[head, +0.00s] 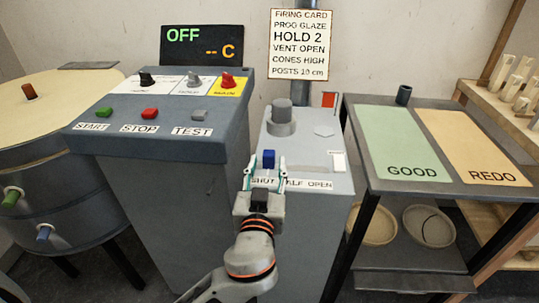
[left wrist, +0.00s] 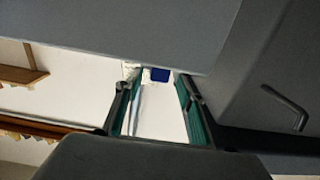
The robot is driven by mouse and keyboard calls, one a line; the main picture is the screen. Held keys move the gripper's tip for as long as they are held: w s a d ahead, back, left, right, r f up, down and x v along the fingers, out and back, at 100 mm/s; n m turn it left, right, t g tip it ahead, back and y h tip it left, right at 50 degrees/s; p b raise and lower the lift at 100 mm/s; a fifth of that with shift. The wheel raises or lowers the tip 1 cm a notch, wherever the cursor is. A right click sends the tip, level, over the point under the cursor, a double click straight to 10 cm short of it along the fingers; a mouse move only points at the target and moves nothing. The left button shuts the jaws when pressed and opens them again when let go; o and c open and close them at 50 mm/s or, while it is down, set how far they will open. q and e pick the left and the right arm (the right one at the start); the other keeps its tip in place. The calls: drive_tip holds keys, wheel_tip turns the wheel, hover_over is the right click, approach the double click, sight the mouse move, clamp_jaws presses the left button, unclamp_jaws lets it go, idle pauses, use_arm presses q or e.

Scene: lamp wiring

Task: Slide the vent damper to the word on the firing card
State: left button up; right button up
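The firing card (head: 301,44) reads HOLD 2 and VENT OPEN, among other lines. The blue damper knob (head: 268,158) stands on the grey vent box (head: 310,148), near the left, by the SHUT end of the label strip (head: 318,185). The strip reads SHUT, HALF and OPEN from left to right, with HALF partly hidden by my gripper. My left gripper (head: 267,166) is open, with one finger on each side of the knob in the head view. In the left wrist view the blue knob (left wrist: 160,74) shows between the fingertips; contact cannot be told. My right gripper is out of view.
A grey cylinder (head: 282,117) and a white tab (head: 338,161) stand on the vent box. The control panel (head: 155,103) with its knobs and buttons is to the left. The table (head: 405,196) with GOOD and REDO mats is to the right.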

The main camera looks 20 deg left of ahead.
sight(269, 160)
use_arm(q)
drive_tip(key=shift+x, duration=2.25)
drive_tip(key=shift+f, duration=0.1)
clamp_jaws()
